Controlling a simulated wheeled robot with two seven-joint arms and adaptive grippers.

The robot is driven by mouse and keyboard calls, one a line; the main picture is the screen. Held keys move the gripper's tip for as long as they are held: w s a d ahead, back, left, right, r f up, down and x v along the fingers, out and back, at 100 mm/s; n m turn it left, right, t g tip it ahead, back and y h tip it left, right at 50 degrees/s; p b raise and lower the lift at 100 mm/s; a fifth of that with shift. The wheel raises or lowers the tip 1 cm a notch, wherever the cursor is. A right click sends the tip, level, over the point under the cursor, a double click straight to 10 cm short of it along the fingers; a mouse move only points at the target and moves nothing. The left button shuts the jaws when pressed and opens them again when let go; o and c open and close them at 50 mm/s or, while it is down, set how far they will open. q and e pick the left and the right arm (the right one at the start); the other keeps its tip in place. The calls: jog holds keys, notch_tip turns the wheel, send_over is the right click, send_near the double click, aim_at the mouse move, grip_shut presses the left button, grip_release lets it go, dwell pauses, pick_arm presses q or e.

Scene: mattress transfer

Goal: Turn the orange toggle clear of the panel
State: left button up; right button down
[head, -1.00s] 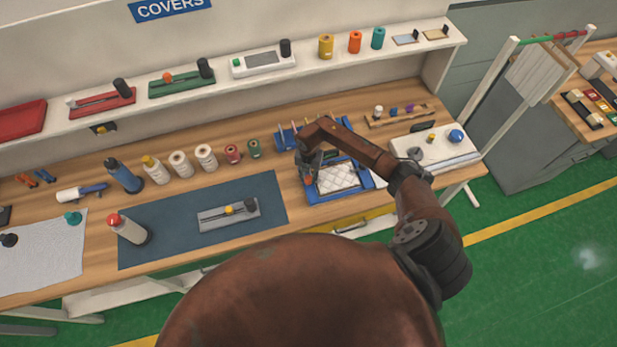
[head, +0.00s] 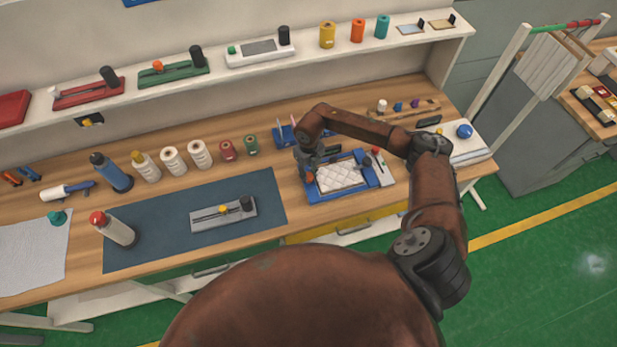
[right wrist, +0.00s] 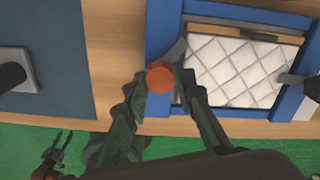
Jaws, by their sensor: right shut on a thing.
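The orange toggle (right wrist: 160,77) shows in the right wrist view at the left side of the blue frame (right wrist: 160,15). My right gripper (right wrist: 158,88) is shut on it, one finger on each side. In the head view the right gripper (head: 308,172) is over the left edge of the blue frame (head: 328,194), and the toggle is a small orange spot (head: 309,176) there. A white quilted panel (right wrist: 235,70) lies inside the frame. A grey piece beside the toggle reaches toward the panel's left edge; whether it overlaps the panel is hard to tell.
A red-knobbed lever (head: 377,153) stands right of the frame. A blue mat (head: 150,235) with a grey slider device (head: 222,215) lies to the left. Thread spools and bottles line the bench behind. A blue rack (head: 285,134) stands just behind the frame.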

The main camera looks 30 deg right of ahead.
aim_at(309, 175)
jog(key=n+b, duration=0.4)
jog(key=shift+f, duration=0.15)
jog(key=shift+n+b, duration=1.1)
jog(key=shift+n, duration=0.5)
jog(key=shift+r, duration=0.2)
jog(key=c, duration=1.6)
grip_release()
jog(key=shift+r, duration=0.25)
notch_tip(309, 175, up, 12)
jog(key=shift+f, duration=0.25)
